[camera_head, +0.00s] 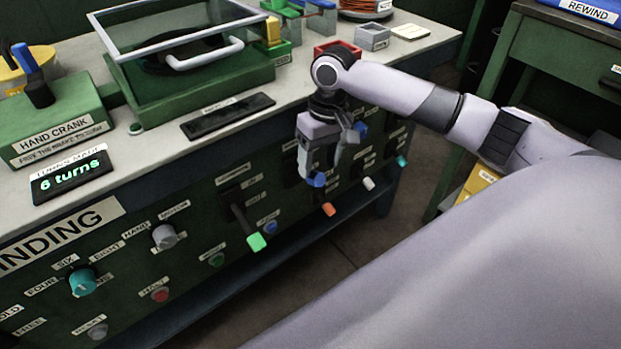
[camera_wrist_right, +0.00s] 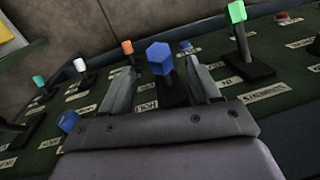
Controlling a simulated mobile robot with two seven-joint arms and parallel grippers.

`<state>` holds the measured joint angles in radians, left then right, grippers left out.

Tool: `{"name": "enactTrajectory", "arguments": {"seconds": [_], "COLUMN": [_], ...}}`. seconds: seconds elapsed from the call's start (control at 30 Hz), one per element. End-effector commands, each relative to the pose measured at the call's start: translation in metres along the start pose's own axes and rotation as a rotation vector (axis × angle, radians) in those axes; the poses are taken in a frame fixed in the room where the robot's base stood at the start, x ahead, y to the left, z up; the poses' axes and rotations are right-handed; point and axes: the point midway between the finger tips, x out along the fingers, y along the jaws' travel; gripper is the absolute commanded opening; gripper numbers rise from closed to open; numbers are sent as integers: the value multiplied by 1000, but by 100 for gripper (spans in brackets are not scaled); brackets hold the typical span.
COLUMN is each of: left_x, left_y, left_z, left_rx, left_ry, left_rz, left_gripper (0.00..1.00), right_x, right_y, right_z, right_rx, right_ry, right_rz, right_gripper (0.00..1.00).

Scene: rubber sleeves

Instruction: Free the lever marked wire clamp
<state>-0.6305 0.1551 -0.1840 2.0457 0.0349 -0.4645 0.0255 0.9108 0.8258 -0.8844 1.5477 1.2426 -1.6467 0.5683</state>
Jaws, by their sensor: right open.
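My right gripper (camera_head: 322,165) points down in front of the green panel of levers. In the right wrist view its two fingers (camera_wrist_right: 157,66) are apart, with a blue-knobbed lever (camera_wrist_right: 159,57) showing between them; I cannot tell whether they touch it. A blue knob (camera_head: 316,180) shows by the fingers in the head view. Other levers have green (camera_head: 256,241), orange (camera_head: 328,209), white (camera_head: 369,183) and teal (camera_head: 402,161) knobs. A second blue knob (camera_head: 360,128) is partly behind the gripper. I cannot read which lever is marked wire clamp. My left gripper is out of view.
The bench top above holds a hand crank box (camera_head: 60,130), a green glazed case (camera_head: 200,80) and a grey box (camera_head: 372,37). A display (camera_head: 72,175) reads 6 turns. Dials and buttons fill the panel's left. Floor (camera_head: 400,240) in front of the panel is clear.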

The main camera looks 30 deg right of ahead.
Motion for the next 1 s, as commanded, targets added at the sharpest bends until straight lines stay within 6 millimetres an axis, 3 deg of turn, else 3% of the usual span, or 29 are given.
{"name": "enactTrajectory", "arguments": {"seconds": [0.4,0.8,1.0], "left_x": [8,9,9], "left_y": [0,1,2], "left_z": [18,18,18], "left_rx": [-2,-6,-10], "left_ry": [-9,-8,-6], "left_rz": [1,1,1], "left_gripper": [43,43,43], "right_x": [60,69,68], "right_y": [0,0,0], "right_z": [1,0,0], "right_rx": [-3,-3,-3], "right_ry": [-1,1,1], "right_rz": [1,1,1], "right_gripper": [61,61,0]}}
